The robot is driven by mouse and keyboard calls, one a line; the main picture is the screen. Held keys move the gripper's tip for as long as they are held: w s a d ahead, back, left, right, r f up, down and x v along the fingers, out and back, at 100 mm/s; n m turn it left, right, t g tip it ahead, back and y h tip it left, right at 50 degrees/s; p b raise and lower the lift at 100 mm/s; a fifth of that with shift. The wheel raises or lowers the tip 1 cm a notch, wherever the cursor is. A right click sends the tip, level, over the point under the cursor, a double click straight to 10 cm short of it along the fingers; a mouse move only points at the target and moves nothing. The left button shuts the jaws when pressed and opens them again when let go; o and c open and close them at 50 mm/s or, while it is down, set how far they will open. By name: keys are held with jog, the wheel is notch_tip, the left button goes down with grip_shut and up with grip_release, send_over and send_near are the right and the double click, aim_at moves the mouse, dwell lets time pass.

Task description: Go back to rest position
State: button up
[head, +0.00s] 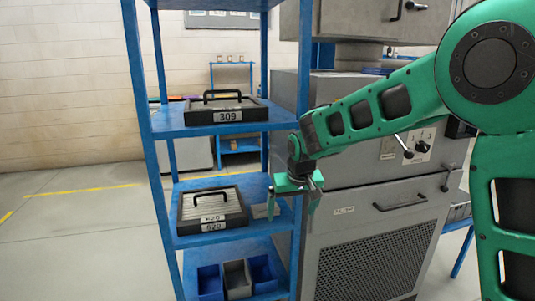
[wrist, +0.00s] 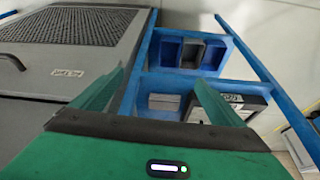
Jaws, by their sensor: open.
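My gripper (head: 292,211) is open and empty in the head view, with its fingers hanging down at the right side of the blue shelf rack (head: 148,95). It is in front of the grey machine (head: 345,240). In the wrist view, the two green fingers of my gripper (wrist: 160,80) are spread apart with nothing between them. The blue rack (wrist: 140,85) and the grey machine (wrist: 50,80) lie beyond them. My green arm reaches in from the right of the head view.
A black-handled case marked 309 (head: 228,115) sits on the upper shelf. A similar case (head: 210,208) sits on the shelf below, beside my gripper. Blue and grey bins (head: 237,278) stand at the bottom. The floor (head: 80,240) left of the rack is clear.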

jog(key=s+d+r+m+g, duration=0.1)
jog(key=s+d, duration=0.4)
jog(key=d, duration=0.3)
jog(key=s+d+r+m+h, duration=0.1)
jog(key=s+d+m, duration=0.1)
jog(key=s+d, duration=0.5)
jog(key=s+d+r+m+g, duration=0.1)
jog(key=s+d+r, duration=0.15)
jog(key=d, duration=0.75)
jog(key=s+d+f+m, duration=0.1)
jog(key=s+d, duration=0.2)
jog(key=s, duration=0.5)
jog(key=s+d+f+m+g, duration=0.1)
jog(key=s+d+m, duration=0.1)
jog(key=s, duration=0.7)
jog(key=s+d+f+m+g, duration=0.1)
jog(key=s+d, duration=0.2)
jog(key=s, duration=0.5)
jog(key=shift+s+d+f+m+y, duration=0.3)
jog(key=shift+s+d, duration=0.05)
